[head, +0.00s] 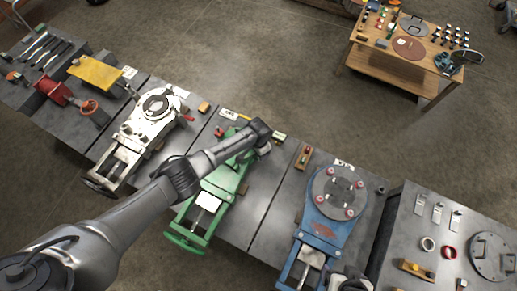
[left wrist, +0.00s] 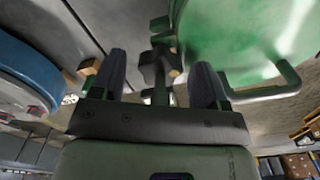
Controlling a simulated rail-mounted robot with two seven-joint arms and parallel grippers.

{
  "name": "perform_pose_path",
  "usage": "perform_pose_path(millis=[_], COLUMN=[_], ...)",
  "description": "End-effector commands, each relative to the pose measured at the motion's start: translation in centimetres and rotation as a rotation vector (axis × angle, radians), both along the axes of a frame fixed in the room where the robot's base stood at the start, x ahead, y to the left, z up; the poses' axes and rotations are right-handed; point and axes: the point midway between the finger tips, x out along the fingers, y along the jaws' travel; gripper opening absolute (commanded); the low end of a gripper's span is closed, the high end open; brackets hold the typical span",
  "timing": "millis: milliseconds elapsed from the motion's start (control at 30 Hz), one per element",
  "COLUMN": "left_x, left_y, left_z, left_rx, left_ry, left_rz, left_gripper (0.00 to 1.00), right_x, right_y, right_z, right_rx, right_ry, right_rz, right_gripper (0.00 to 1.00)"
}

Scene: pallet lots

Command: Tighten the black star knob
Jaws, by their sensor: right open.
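The black star knob (left wrist: 153,68) shows in the left wrist view on a shaft beside the green fixture (left wrist: 225,35). My left gripper (left wrist: 160,80) is open, with one dark finger on each side of the knob and visible gaps between. In the head view my left arm reaches over the green fixture (head: 222,182); its wrist hides the knob and the fingers there. My right gripper (head: 350,284) is open at the bottom edge of the head view, beside the blue fixture; its fingertips are hard to make out.
The blue fixture (head: 323,236) with a grey round plate stands right of the green one. A white fixture (head: 135,136) stands to the left. A right-hand table (head: 411,232) carries rings and plates. A wooden table (head: 393,60) stands far back, with open floor before it.

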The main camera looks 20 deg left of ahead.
Motion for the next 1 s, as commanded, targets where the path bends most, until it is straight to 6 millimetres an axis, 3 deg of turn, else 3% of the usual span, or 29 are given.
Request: perform_pose_path(millis=[333,800,1000], left_x=[0.0,0.0,0.0], left_y=[0.0,0.0,0.0], left_z=[1.0,9.7,12.3], left_rx=[-0.001,-0.001,-0.001], left_ry=[-0.002,-0.003,-0.001], left_rz=[0.0,-0.001,0.0], left_gripper=[0.68,0.68,0.68], right_x=[0.0,0.0,0.0], right_y=[0.0,-0.3,-0.3], right_z=[0.5,3.1,3.6], right_rx=[-0.001,-0.011,-0.009], right_ry=[0.0,-0.001,0.0], right_rz=[0.001,0.007,0.006], right_gripper=[0.83,0.83,0.83])
